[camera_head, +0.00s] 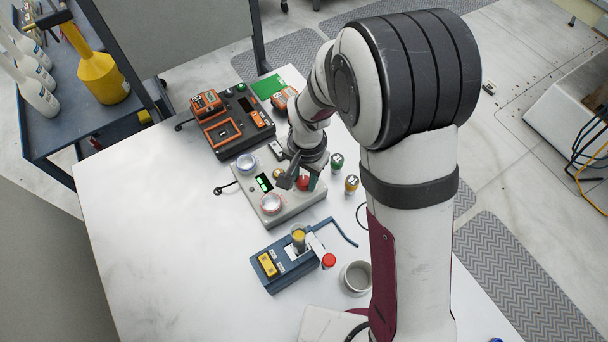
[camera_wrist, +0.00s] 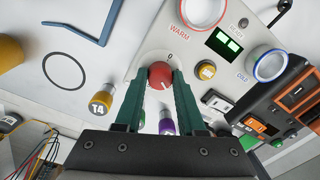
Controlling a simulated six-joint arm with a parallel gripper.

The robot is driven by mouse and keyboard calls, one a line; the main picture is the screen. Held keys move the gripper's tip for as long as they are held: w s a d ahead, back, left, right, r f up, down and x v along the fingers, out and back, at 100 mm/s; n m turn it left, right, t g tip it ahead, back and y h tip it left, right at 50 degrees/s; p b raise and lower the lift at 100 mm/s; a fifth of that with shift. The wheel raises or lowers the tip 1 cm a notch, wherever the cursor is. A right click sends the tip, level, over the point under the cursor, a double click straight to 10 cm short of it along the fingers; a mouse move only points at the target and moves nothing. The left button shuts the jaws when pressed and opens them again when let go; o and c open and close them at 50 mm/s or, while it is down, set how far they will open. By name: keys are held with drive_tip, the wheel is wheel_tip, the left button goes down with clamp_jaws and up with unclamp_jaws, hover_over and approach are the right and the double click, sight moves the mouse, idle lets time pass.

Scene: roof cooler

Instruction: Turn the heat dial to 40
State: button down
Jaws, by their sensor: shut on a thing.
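The red heat dial (camera_wrist: 160,75) sits on a light grey control box, with a "0" mark beside it. It also shows in the head view (camera_head: 303,183). My gripper (camera_wrist: 160,80) has its two green fingers closed on either side of the dial, and its end is over the box in the head view. The box (camera_head: 295,207) has a small green-lit display (camera_wrist: 229,44), too small to read surely. The dial's scale is partly hidden by my fingers, so I cannot tell its setting.
The box bears a red-ringed WARM cup (camera_head: 271,203) and a blue-ringed COLD cup (camera_head: 246,163). A black and orange charger (camera_head: 237,137) stands behind. A blue device (camera_head: 287,263), grey cup (camera_head: 356,278) and capped vials (camera_head: 351,184) stand nearby. The table's left side is clear.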

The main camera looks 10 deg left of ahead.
sight(307, 182)
drive_tip(key=c, duration=0.5)
unclamp_jaws()
wheel_tip(307, 182, up, 16)
drive_tip(key=shift+d, duration=0.3)
drive_tip(key=shift+s, duration=0.1)
